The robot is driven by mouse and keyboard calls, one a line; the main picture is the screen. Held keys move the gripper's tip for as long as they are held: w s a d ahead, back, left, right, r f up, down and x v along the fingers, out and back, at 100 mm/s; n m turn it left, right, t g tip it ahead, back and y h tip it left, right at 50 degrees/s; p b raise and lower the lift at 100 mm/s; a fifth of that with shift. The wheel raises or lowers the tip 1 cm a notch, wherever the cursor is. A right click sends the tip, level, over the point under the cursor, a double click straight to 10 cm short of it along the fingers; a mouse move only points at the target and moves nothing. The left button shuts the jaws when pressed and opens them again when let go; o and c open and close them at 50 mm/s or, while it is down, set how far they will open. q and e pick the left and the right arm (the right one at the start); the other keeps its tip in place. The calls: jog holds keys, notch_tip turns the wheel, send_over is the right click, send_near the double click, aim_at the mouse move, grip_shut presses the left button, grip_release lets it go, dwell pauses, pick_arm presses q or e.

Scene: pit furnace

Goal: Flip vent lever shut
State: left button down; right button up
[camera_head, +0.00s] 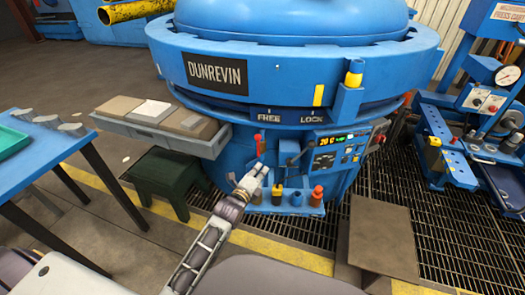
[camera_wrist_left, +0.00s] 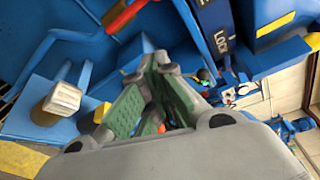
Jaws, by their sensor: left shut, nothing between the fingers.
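A lever with a red handle (camera_head: 258,144) stands upright on the front of the blue furnace (camera_head: 222,145), below the FREE and LOCK label. In the left wrist view the red handle (camera_wrist_left: 124,16) is at the upper left, past the fingers and to their left. My left gripper (camera_head: 262,170) is just below this lever in the head view, with its fingers shut and empty. Its green-padded fingers (camera_wrist_left: 150,98) fill the middle of the left wrist view. I cannot tell whether they touch the lever. No label names the vent lever. My right gripper is not in view.
A control panel (camera_head: 338,150) is right of the lever. Several coloured knobs or bottles, one with a red top (camera_head: 316,196), stand below it. A grey tray of blocks (camera_head: 205,148) juts out left, above a dark green stool (camera_head: 165,185). A blue table (camera_head: 45,165) is far left.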

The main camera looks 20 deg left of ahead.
aim_at(259, 145)
pick_arm(q)
jog(key=shift+r, duration=0.7)
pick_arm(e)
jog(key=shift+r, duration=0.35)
pick_arm(q)
jog(key=shift+w, duration=0.1)
jog(key=w+a+b, duration=0.2)
jog(key=w+b, duration=0.1)
jog(key=w, duration=0.8)
jog(key=shift+a+r, duration=0.15)
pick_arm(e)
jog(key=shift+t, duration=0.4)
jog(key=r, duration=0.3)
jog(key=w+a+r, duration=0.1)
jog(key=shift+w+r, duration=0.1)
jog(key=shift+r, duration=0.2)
pick_arm(q)
jog(key=shift+w, duration=0.1)
jog(key=shift+a, duration=0.15)
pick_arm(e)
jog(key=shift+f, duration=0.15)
